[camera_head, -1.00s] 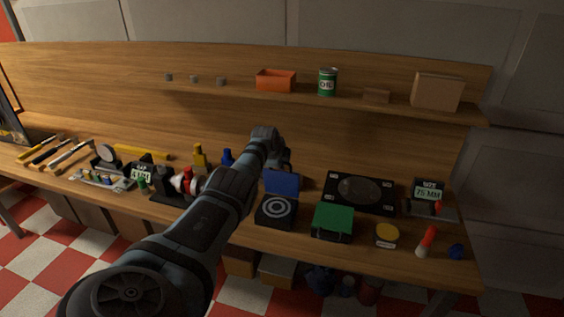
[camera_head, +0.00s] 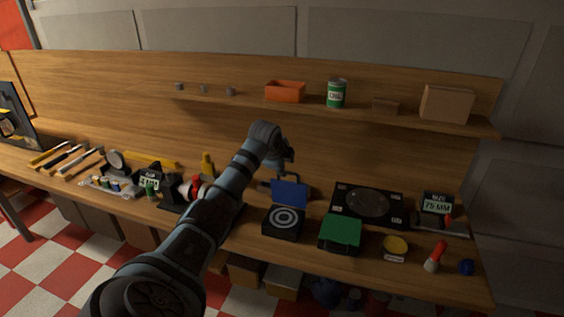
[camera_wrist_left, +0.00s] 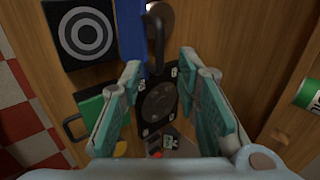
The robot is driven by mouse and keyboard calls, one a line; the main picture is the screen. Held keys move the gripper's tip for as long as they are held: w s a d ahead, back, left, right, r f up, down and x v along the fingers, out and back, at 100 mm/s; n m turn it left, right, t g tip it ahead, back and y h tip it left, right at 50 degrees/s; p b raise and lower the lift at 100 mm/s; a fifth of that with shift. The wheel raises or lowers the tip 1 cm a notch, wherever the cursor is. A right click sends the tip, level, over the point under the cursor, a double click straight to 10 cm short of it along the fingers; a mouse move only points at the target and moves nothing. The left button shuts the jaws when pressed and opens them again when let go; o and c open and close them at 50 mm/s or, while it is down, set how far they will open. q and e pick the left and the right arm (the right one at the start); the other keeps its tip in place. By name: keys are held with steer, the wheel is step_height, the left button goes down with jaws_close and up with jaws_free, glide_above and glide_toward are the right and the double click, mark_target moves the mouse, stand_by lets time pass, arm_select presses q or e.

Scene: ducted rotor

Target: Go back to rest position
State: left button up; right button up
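My left arm reaches in from the lower left in the head view. Beyond the fingers lies the black plate with a round disc (camera_wrist_left: 158,102). My right gripper does not show in either view.
The bench holds a green case (camera_head: 340,234), a yellow-topped pot (camera_head: 395,247), a red-tipped piece (camera_head: 436,257) and a 75 MM display (camera_head: 437,203). Tools and small parts crowd its left side. The shelf above bears an orange bin (camera_head: 285,91) and a green can (camera_head: 337,93).

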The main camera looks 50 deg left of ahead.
arm_select(q)
steer(key=v, duration=0.3)
steer(key=shift+s+d+r, duration=0.15)
steer(key=shift+r, duration=0.05)
